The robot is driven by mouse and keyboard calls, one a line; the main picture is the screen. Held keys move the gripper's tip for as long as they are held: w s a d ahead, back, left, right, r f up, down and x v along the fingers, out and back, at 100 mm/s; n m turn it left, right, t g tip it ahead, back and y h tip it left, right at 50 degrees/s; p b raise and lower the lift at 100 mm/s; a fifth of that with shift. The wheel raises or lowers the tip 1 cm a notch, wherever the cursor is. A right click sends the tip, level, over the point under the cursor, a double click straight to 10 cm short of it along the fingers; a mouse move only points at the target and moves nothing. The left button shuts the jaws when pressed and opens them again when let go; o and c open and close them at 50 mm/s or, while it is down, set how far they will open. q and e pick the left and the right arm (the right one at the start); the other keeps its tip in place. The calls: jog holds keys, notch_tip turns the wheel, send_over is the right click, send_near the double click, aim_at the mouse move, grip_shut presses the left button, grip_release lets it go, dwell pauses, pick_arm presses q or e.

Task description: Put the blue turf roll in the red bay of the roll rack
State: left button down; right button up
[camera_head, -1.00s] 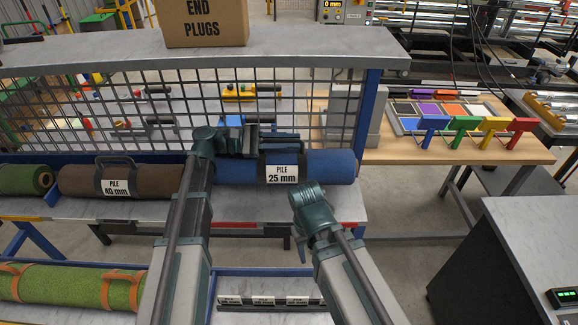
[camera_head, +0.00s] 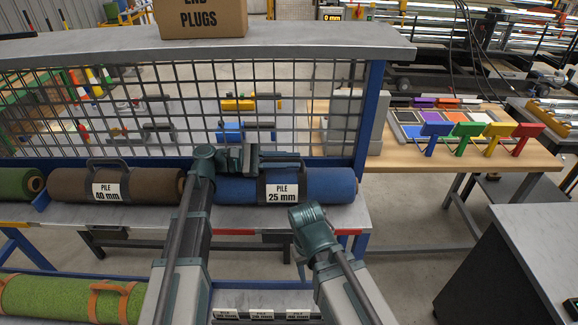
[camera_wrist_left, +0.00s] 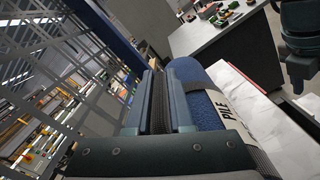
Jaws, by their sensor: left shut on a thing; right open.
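The blue turf roll (camera_head: 335,186), labelled "PILE 25 mm", is level along the rack shelf behind a red strip (camera_head: 234,232) on the front edge. I cannot tell whether it rests fully on the shelf. My left gripper (camera_head: 278,163) is above the roll and shut on its dark handle. In the left wrist view the blue roll (camera_wrist_left: 190,70) lies just beyond the fingers (camera_wrist_left: 158,105), which are closed around a dark strap. My right gripper (camera_head: 312,230) is open and empty in front of the shelf, apart from the roll.
A brown roll (camera_head: 70,186) lies to the left on the same shelf, and a green roll (camera_head: 15,184) is beyond a blue divider. A wire mesh (camera_head: 120,110) stands behind the shelf. A green roll with orange straps (camera_head: 65,298) lies lower left. A grey cabinet (camera_head: 520,260) stands right.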

pick_arm(q)
jog(key=shift+r, duration=0.1)
jog(key=c, duration=0.8)
grip_release()
jog(key=a, duration=1.2)
jog(key=shift+s, duration=0.2)
